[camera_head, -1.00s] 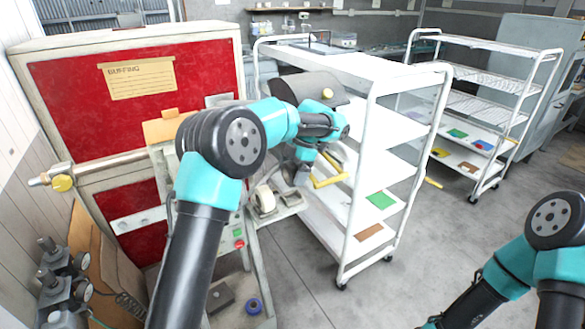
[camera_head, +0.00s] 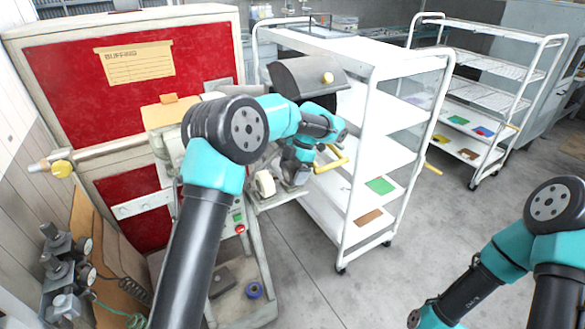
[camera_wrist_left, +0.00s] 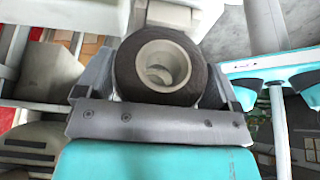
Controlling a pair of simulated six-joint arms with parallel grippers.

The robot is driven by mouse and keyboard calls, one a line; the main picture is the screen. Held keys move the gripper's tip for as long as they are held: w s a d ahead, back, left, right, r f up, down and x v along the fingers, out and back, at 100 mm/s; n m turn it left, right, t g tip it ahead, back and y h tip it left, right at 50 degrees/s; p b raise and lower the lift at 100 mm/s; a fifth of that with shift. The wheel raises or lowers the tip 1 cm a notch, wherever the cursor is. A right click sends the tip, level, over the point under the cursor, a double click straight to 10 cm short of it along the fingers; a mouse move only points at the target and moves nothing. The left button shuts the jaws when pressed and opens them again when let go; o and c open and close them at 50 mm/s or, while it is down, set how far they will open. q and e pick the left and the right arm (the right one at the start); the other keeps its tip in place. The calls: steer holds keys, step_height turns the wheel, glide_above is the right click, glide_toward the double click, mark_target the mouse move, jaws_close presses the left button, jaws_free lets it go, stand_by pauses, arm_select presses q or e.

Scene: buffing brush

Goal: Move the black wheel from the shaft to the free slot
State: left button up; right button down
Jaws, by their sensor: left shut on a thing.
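The black wheel (camera_wrist_left: 125,68) with a pale hub sits between the two grey fingers of my left gripper (camera_wrist_left: 160,80) in the left wrist view. The fingers are shut on its sides. Whether the shaft still passes through the hub cannot be told. In the head view my left gripper (camera_head: 296,172) is by the buffing machine, just right of a pale wheel (camera_head: 265,183); the black wheel cannot be made out there. The white rack (camera_head: 352,214) beside it has a green panel (camera_head: 380,186) and a brown panel (camera_head: 368,217) on low shelves. My right gripper is out of frame.
A red-panelled cabinet (camera_head: 70,80) stands behind my left arm. A yellow handle (camera_head: 332,160) is close to my left gripper. A second rack (camera_head: 470,128) with coloured panels stands at the back right. Open floor lies right of the white rack.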

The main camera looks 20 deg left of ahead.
arm_select(q)
steer(key=o, duration=0.7)
steer(key=shift+r, duration=0.1)
steer(key=v, duration=1.1)
steer(key=shift+d+r, duration=0.1)
steer(key=shift+r, duration=0.3)
steer(key=shift+f, duration=0.1)
